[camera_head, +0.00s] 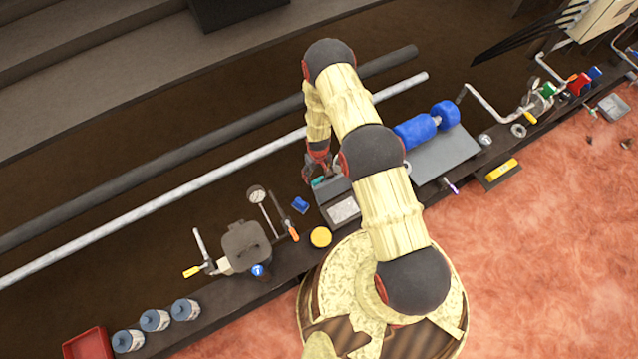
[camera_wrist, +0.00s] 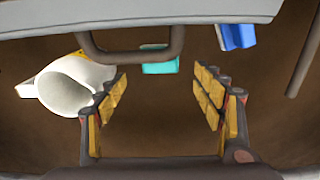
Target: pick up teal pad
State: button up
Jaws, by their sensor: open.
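The teal pad (camera_wrist: 160,62) shows in the wrist view as a small block just beyond my fingertips, partly hidden behind a dark bar-shaped handle. In the head view a small teal patch, the teal pad (camera_head: 318,182), shows at the near side of my gripper (camera_head: 319,166), beside the grey box. In the wrist view my gripper (camera_wrist: 162,84) is open and empty, its padded fingers on either side of the line to the pad. I cannot tell how far the pad is from the fingers.
A white cylinder (camera_wrist: 70,85) lies close by the left finger. A blue object (camera_wrist: 237,35) is at upper right. A grey box (camera_head: 344,210) and a blue roller (camera_head: 415,130) are near my arm in the head view. A yellow disc (camera_head: 320,237) lies nearer.

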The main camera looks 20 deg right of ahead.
aim_at(319, 180)
jog(key=f, duration=0.2)
jog(key=f+b, duration=0.1)
jog(key=f, duration=0.1)
jog(key=shift+s+b, duration=0.3)
jog(key=shift+s, duration=0.1)
jog(key=shift+f, duration=0.55)
jog(key=c, duration=1.1)
jog(key=shift+c, duration=0.7)
